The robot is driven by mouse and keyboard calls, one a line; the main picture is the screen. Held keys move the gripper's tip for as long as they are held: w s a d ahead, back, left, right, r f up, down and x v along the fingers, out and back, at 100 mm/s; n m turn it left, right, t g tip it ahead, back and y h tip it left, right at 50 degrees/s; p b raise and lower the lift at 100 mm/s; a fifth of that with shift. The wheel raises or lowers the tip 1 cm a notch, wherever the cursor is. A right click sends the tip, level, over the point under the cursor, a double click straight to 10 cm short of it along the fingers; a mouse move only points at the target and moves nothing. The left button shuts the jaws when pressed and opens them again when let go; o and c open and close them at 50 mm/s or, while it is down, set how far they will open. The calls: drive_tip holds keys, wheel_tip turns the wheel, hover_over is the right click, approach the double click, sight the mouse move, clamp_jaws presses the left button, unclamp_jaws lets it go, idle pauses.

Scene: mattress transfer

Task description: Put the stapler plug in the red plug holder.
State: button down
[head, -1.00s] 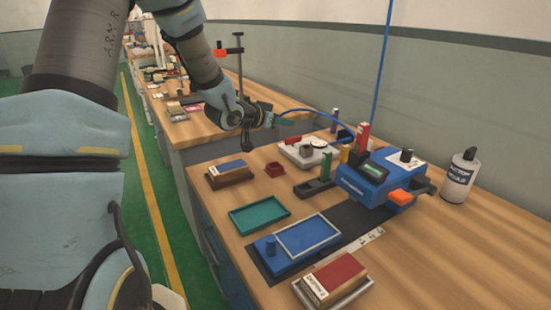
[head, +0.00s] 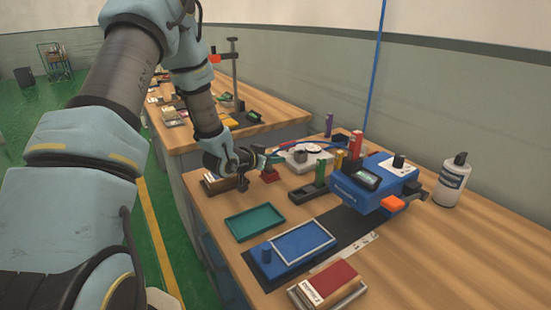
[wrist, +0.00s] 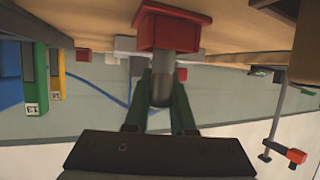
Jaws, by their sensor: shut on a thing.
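The red plug holder (head: 270,175) is a small red block on the wooden table, directly below and beside my gripper (head: 270,160). In the wrist view, which is upside down, the red holder (wrist: 172,32) is at the top centre. My gripper (wrist: 165,92) has its green fingers shut on the grey stapler plug (wrist: 178,65). The plug's far end meets the holder's opening; how deep it sits is hidden. A blue cable (wrist: 110,95) trails behind the plug. The blue stapler machine (head: 358,186) stands to the right on a dark mat.
A green tray (head: 255,222), a blue tray block (head: 290,248) and a red-topped block (head: 328,284) lie nearer. A white bottle (head: 453,180) is at the far right.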

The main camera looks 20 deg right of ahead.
drive_tip(key=shift+f, duration=0.15)
drive_tip(key=c, duration=0.8)
unclamp_jaws()
drive_tip(key=shift+o, duration=0.2)
